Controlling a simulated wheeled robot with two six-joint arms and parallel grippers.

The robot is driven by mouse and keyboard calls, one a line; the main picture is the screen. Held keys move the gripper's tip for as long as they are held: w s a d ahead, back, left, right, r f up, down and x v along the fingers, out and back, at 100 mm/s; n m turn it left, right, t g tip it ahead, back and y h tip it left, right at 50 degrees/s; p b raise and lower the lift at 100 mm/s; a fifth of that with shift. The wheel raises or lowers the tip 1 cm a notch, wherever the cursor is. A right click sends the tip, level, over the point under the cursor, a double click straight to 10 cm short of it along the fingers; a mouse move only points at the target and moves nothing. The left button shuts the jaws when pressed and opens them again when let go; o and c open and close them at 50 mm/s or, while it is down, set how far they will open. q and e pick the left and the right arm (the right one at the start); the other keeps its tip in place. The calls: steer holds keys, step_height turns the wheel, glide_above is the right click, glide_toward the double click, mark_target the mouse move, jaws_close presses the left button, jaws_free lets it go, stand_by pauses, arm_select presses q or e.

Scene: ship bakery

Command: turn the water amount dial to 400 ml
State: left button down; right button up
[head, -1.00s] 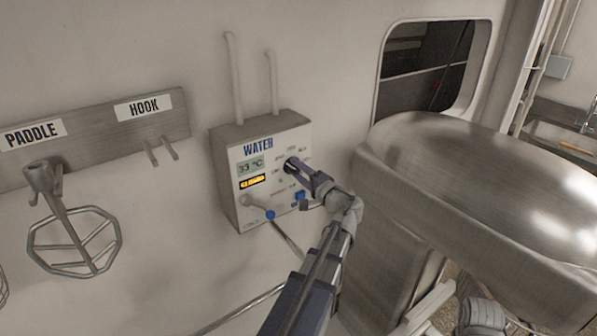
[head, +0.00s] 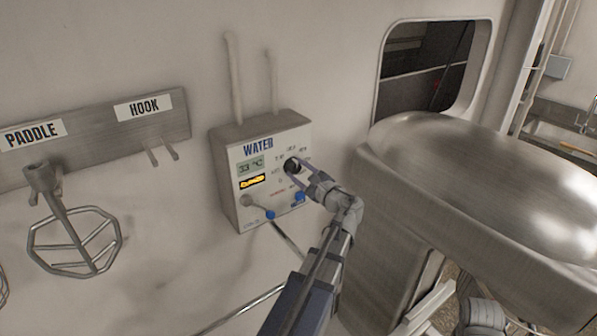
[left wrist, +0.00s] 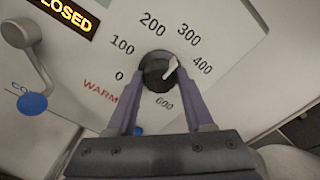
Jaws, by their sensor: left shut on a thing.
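The water amount dial (head: 292,166) is a round black knob with a white pointer, on the front of the water box. It also shows in the left wrist view (left wrist: 157,72). The pointer points up and right, between the 300 and 400 marks. My left gripper (head: 299,172) is at the knob, with one finger on each side. In the left wrist view the gripper (left wrist: 160,76) is shut on the dial. A finger hides the mark between 400 and 600. My right gripper is not in view.
The water box (head: 237,217) hangs on the white wall, with levers and blue knobs (head: 269,214) below the dial. An amber display reading CLOSED (left wrist: 68,12) is beside the dial. A paddle (head: 75,240) hangs at left.

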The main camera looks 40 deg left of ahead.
arm_select(q)
steer(key=m, duration=0.4)
steer(key=shift+m, duration=2)
steer(key=shift+c, duration=1.4)
jaws_free()
steer(key=v, duration=0.8)
steer(key=shift+a, duration=0.1)
